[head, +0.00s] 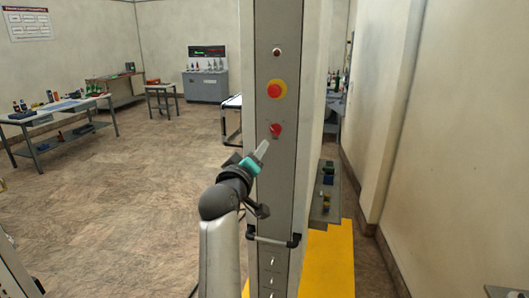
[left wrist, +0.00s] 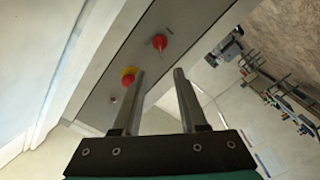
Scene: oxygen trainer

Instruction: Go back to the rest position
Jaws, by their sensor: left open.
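My left gripper (head: 263,148) is open and empty in front of the panel (head: 267,190) on a tall column. In the head view its fingertips appear just below and left of a red knob (head: 275,130). In the left wrist view the two fingers of the left gripper (left wrist: 160,74) are spread apart with nothing between them. That view shows the red knob (left wrist: 159,41) beyond the tips, apart from them. A red button on a yellow ring (head: 276,89) sits above the knob; it also shows partly behind a finger in the wrist view (left wrist: 127,80). My right gripper is out of view.
A small red lamp (head: 277,53) tops the panel, and a dark handle (head: 273,240) juts out lower down. A yellow base (head: 328,262) and a grey shelf (head: 326,193) stand right of the column. Open floor (head: 130,200) lies left, with workbenches (head: 58,113) farther off.

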